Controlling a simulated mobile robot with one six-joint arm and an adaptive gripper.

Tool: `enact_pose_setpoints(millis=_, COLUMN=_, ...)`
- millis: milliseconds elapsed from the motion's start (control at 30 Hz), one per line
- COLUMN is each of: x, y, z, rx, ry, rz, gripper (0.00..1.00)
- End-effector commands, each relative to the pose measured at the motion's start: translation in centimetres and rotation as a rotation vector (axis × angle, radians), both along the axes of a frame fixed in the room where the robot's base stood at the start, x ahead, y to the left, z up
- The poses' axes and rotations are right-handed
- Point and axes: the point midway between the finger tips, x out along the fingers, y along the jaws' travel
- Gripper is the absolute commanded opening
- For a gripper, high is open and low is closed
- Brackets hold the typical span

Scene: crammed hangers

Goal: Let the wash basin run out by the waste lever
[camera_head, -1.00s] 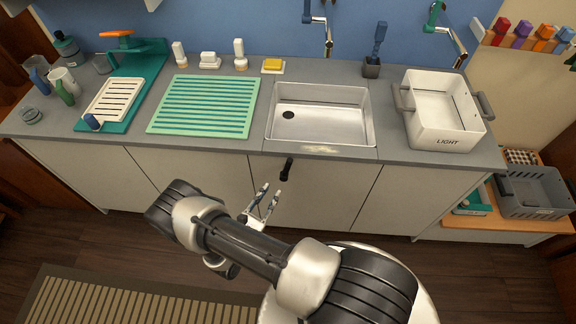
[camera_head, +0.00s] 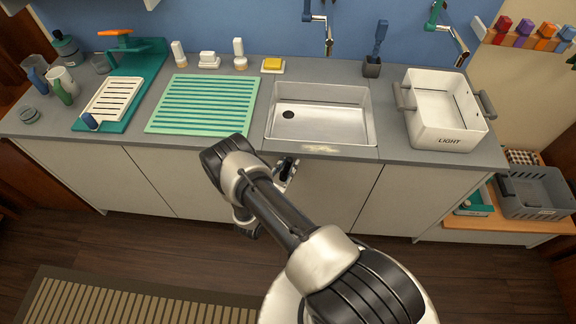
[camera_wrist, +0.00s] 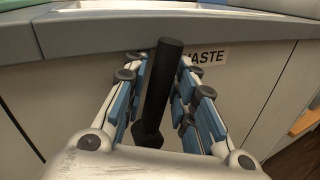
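The waste lever is a black handle (camera_wrist: 160,88) on the cabinet front below the basin. In the wrist view it stands between my gripper's two fingers (camera_wrist: 158,82), tilted slightly to the right, with a "WASTE" label (camera_wrist: 208,56) behind it. The fingers are open around it, with a gap on at least the left side; whether the right finger touches it I cannot tell. In the head view my gripper (camera_head: 286,172) is at the lever, partly hidden by my arm. The wash basin (camera_head: 345,128) is set in the counter, with a dark round drain hole (camera_head: 288,114). Its water level is hard to tell.
A white tub marked "LIGHT" (camera_head: 448,143) stands right of the basin. A green ribbed mat (camera_head: 203,104) lies left of it. A grey crate (camera_head: 535,195) sits on a low shelf at right. The floor before the cabinet is clear except for a striped mat (camera_head: 130,300).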

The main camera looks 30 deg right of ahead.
Motion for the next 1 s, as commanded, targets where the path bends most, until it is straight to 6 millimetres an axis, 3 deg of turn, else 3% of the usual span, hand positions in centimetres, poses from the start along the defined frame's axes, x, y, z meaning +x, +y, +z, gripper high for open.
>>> enact_pose_setpoints(millis=67, x=0.00, y=0.02, z=0.00, rx=0.000, ry=0.000, rz=0.000, gripper=0.25)
enact_pose_setpoints(millis=433, x=-0.03, y=0.04, z=-0.01, rx=0.000, ry=0.000, rz=0.000, gripper=0.01)
enact_pose_setpoints(millis=1000, x=-0.02, y=0.33, z=-0.05, rx=0.005, ry=-0.003, rz=0.002, gripper=0.00)
